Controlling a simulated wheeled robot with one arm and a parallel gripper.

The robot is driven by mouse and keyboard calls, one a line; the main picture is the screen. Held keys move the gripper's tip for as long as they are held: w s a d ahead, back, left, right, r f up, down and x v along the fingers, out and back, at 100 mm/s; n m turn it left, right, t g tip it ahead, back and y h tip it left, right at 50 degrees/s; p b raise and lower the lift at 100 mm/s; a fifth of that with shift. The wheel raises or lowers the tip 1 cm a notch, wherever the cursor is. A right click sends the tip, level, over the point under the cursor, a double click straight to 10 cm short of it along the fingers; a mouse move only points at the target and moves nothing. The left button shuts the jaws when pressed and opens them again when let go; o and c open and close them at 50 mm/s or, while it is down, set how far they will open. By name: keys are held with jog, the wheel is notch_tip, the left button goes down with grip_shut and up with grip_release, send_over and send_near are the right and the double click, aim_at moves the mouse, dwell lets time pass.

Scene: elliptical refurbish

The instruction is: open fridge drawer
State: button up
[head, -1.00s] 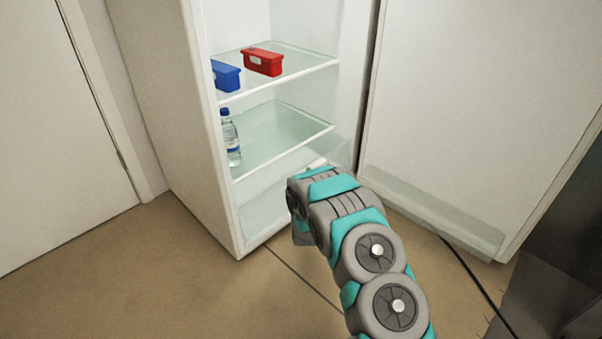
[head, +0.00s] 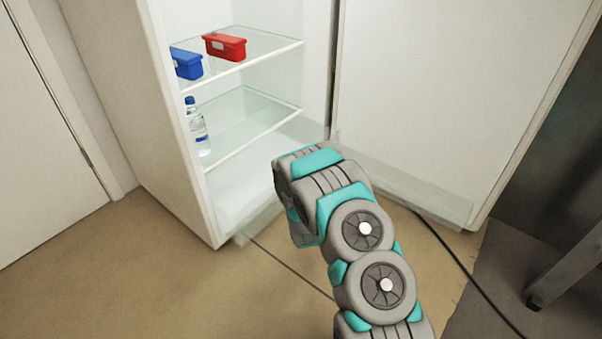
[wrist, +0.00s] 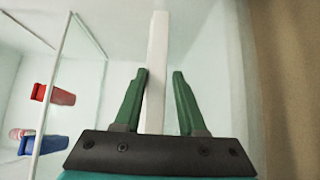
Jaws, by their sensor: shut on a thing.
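The clear fridge drawer (head: 262,212) is at the bottom of the open fridge (head: 185,150) in the head view. Its front left corner sticks out a little past the fridge's front edge. Much of the drawer is hidden behind my arm. In the wrist view, my gripper (wrist: 163,73) has its green fingers on either side of a white bar (wrist: 157,45), which looks like the drawer's handle or front edge. The gripper is shut on it. The left finger touches the bar; a narrow gap shows at the right finger. The arm hides the gripper in the head view.
A blue box (head: 186,63) and a red box (head: 225,47) stand on the upper glass shelf, a water bottle (head: 197,128) on the lower one. The fridge door (head: 440,95) stands open at right. A black cable (head: 460,265) crosses the floor. Floor at left is clear.

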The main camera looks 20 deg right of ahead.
jog(key=o, duration=0.3)
jog(key=shift+f, duration=0.15)
jog(key=shift+o, duration=0.2)
jog(key=shift+s, duration=0.1)
jog(key=s+a, duration=0.1)
jog(key=s, duration=0.6)
jog(key=shift+s+p, duration=0.3)
jog(key=shift+p, duration=0.15)
jog(key=shift+a, duration=0.1)
